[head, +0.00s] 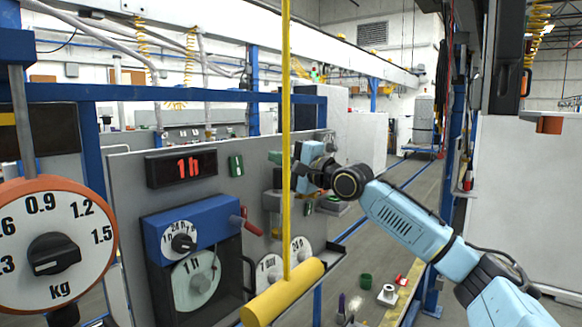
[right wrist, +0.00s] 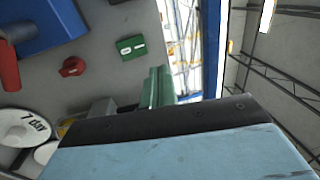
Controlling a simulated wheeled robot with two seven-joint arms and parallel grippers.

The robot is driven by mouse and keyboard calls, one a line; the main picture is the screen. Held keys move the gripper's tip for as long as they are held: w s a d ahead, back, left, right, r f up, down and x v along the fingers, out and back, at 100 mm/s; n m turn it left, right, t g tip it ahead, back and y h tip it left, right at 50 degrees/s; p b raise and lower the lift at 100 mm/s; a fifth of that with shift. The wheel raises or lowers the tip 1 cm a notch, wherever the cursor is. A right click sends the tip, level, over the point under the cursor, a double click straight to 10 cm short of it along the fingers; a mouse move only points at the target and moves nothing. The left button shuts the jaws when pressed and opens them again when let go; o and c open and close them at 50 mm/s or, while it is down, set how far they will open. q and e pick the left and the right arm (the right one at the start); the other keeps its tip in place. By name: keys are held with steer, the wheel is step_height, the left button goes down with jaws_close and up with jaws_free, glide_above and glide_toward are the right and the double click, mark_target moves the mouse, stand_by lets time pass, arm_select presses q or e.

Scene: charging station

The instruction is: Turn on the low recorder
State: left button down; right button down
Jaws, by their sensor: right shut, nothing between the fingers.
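A grey panel (head: 130,190) carries a blue recorder box (head: 168,228) with a small black-knobbed dial, a lower round dial (head: 195,280) and a red handle (head: 245,222). More dials (head: 300,248) sit farther right, partly behind a yellow bar; I cannot tell which unit is the low recorder. My right gripper (head: 279,158) is shut and empty near the panel's upper right part. My left gripper is out of view.
A yellow upright bar (head: 286,130) ending in a yellow cylinder (head: 285,292) stands in front of the panel. A large kg dial (head: 50,245) is at the left. A red "1h" display (head: 182,167) and a green switch (head: 236,165) are on the panel. An aisle lies at right.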

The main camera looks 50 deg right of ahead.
steer(key=s, duration=0.1)
steer(key=s+b, duration=0.1)
steer(key=s, duration=0.1)
steer(key=shift+s+d+r+b, duration=0.1)
steer(key=shift+s+r+b, duration=0.1)
steer(key=shift+r+b, duration=0.15)
steer(key=shift+f, duration=0.1)
stand_by(0.3)
